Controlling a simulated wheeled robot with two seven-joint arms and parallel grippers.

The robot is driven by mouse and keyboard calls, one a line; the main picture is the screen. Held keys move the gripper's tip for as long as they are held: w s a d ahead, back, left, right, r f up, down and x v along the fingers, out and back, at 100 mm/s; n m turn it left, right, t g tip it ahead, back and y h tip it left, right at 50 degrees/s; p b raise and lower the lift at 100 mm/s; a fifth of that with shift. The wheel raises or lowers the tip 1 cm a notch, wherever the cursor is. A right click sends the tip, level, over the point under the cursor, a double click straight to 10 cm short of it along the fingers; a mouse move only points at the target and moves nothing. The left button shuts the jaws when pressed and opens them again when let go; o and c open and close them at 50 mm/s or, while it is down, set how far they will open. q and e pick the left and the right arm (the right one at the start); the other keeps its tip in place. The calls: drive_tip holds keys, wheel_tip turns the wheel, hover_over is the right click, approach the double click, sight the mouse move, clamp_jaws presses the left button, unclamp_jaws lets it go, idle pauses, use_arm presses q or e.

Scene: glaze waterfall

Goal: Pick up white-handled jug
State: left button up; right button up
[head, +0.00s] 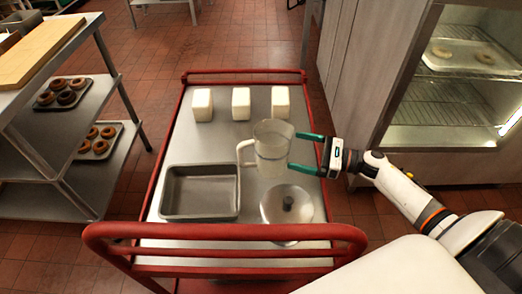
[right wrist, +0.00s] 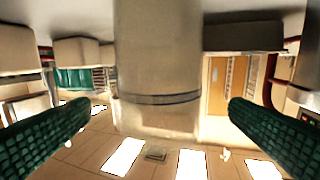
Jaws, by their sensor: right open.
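The white-handled jug (head: 271,150) stands upright on the cart top. It is clear and see-through, and its white handle (head: 244,152) points left, away from my right gripper. My right gripper (head: 295,152) is open at the jug's right side, with its green fingertips at the jug's edge. In the right wrist view the jug (right wrist: 158,60) is centred between the two open fingers (right wrist: 158,108), with a gap on each side. The handle does not show clearly there. My left gripper is not in view.
A doughnut shelf (head: 60,160) is at left, a lit cabinet (head: 450,95) at right.

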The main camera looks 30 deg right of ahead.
sight(273, 144)
drive_tip(key=x, duration=0.3)
drive_tip(key=p+x, duration=0.2)
drive_tip(key=x, duration=0.3)
drive_tip(key=shift+w+a+f, duration=0.1)
drive_tip(key=shift+w+a, duration=0.05)
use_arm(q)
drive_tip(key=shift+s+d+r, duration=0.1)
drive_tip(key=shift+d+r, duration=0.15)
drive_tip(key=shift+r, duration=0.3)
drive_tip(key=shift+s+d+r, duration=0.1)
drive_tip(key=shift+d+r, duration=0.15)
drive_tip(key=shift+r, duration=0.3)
use_arm(e)
drive_tip(key=c, duration=0.9)
drive_tip(key=shift+o, duration=0.2)
